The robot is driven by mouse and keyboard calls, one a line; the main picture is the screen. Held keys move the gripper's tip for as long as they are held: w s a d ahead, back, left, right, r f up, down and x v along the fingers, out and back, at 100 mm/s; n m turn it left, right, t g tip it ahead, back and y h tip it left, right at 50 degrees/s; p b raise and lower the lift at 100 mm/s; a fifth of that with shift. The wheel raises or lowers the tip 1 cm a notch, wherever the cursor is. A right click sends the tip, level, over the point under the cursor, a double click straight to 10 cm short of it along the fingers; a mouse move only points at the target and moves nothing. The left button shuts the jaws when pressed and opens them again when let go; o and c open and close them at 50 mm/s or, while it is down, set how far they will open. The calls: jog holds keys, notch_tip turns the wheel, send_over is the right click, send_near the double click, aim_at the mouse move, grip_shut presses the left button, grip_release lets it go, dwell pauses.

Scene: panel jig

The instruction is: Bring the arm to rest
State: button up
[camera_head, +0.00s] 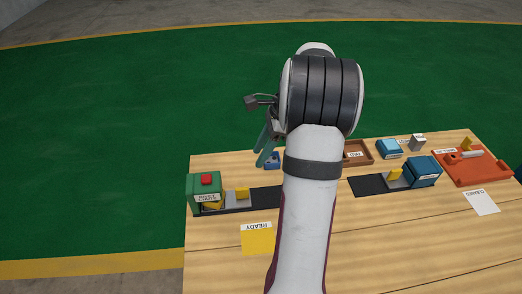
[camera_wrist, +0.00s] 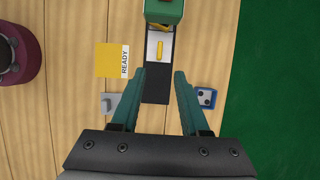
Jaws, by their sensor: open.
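My gripper (camera_head: 266,146) hangs above the far left part of the table in the head view, partly hidden by my own arm. In the wrist view its two teal fingers (camera_wrist: 160,73) are spread apart with nothing held between them. Below and ahead of them is a dark rail (camera_wrist: 157,90) with a grey plate and a yellow block (camera_wrist: 159,48). A green box with a red button (camera_head: 206,190) stands at the rail's left end in the head view; its edge also shows at the top of the wrist view (camera_wrist: 165,10).
A yellow READY card (camera_head: 257,240) lies on the wooden table (camera_head: 400,250). A small blue part (camera_wrist: 206,97) and grey block (camera_wrist: 108,104) flank the fingers. To the right are a second rail with a blue box (camera_head: 422,172), a brown tray (camera_head: 357,152) and an orange tray (camera_head: 480,177).

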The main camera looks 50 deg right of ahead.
jog(key=s+a+r+n+g, duration=0.1)
jog(key=s+a+r+n, duration=0.15)
jog(key=a+n, duration=0.8)
jog(key=s+a+r+n+g, duration=0.2)
jog(key=a+r+n, duration=0.15)
jog(key=a, duration=1.35)
jog(key=s+a+f+n+h, duration=0.1)
jog(key=s+a+f+n, duration=0.1)
jog(key=s+a+n, duration=0.4)
jog(key=s+n, duration=0.1)
jog(key=s, duration=0.3)
jog(key=shift+a+f+n, duration=0.15)
jog(key=shift+a+n, duration=0.15)
jog(key=shift+a, duration=0.05)
jog(key=shift+w, duration=0.1)
